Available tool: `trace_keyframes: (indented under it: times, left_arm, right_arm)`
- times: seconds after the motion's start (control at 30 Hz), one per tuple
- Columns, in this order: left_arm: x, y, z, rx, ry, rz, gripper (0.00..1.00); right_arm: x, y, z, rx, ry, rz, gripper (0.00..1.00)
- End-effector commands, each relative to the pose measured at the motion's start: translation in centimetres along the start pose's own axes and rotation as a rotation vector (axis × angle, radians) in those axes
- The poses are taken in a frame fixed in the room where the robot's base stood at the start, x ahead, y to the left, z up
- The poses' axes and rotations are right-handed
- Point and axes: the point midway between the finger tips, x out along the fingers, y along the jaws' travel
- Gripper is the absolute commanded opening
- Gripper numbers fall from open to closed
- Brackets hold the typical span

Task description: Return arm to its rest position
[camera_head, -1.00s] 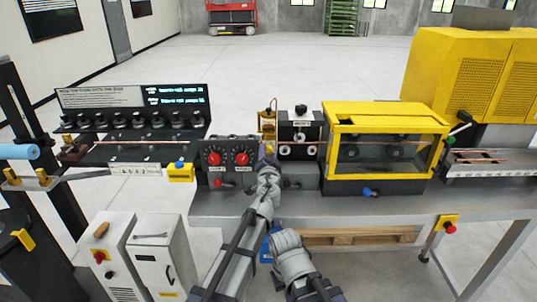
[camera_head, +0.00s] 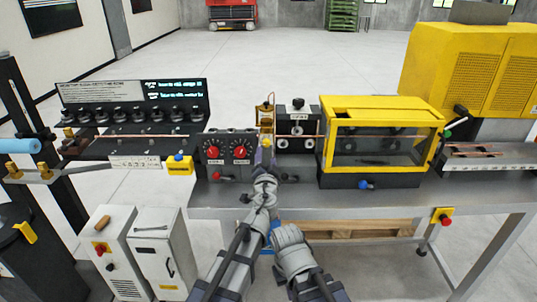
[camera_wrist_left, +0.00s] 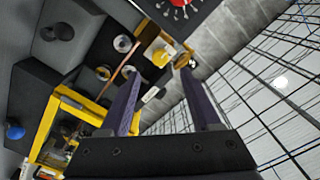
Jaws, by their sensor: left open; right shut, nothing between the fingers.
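My left gripper (camera_head: 265,157) is in front of the middle of the bench machine, beside the dial panel with red knobs (camera_head: 227,152). In the left wrist view its two dark purple fingers (camera_wrist_left: 163,78) stand apart with nothing between them. A thin copper tube (camera_head: 150,136) lies along the machine line; a copper-coloured length (camera_wrist_left: 121,69) also shows in the left wrist view, beyond the left finger. My right gripper (camera_head: 289,246) is lower, in front of the bench edge, beside my left forearm. Its fingers are mostly hidden.
A yellow-framed guard box (camera_head: 380,104) stands on the bench right of my left gripper. A black roller rack (camera_head: 130,97) is at the left. White cabinets (camera_head: 163,253) stand at lower left. The bench front strip (camera_head: 330,197) is clear.

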Motion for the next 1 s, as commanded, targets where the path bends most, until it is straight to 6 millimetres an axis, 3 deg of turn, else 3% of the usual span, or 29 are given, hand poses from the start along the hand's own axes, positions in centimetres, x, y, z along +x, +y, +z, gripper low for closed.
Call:
trace_keyframes:
  times: [0.3,0.4,0.47,0.57,0.67,0.8,0.9,1.0]
  left_arm:
    - [-0.2,-0.1,0.1,-0.002,-0.003,-0.002,0.64]
    - [-0.4,-1.1,1.6,-0.023,-0.05,-0.025,0.64]
    - [-0.8,-2.3,3.7,-0.054,-0.116,-0.053,0.64]
    - [-2.4,-4.5,9.3,-0.132,-0.302,-0.104,0.64]
    - [-5.4,-5.7,16.0,-0.22,-0.546,-0.119,0.64]
    - [-11.1,-4.5,23.4,-0.34,-0.879,-0.036,0.64]
    - [-14.9,-2.7,26.1,-0.407,-1.052,0.065,0.64]
    - [-17.9,-1.0,27.3,-0.46,-1.171,0.168,0.64]
  right_arm:
    - [0.0,0.0,0.0,0.0,0.0,0.0,0.0]
    - [0.0,0.0,0.0,0.0,0.0,0.0,0.0]
    - [0.0,0.0,0.0,0.0,0.0,0.0,0.0]
    - [0.0,0.0,0.0,0.0,0.0,0.0,0.0]
    - [0.0,0.0,0.0,0.0,0.0,0.0,0.0]
    - [0.0,0.0,0.0,0.0,0.0,0.0,0.0]
    - [0.0,0.0,0.0,0.0,0.0,0.0,0.0]
    - [0.0,0.0,0.0,0.0,0.0,0.0,0.0]
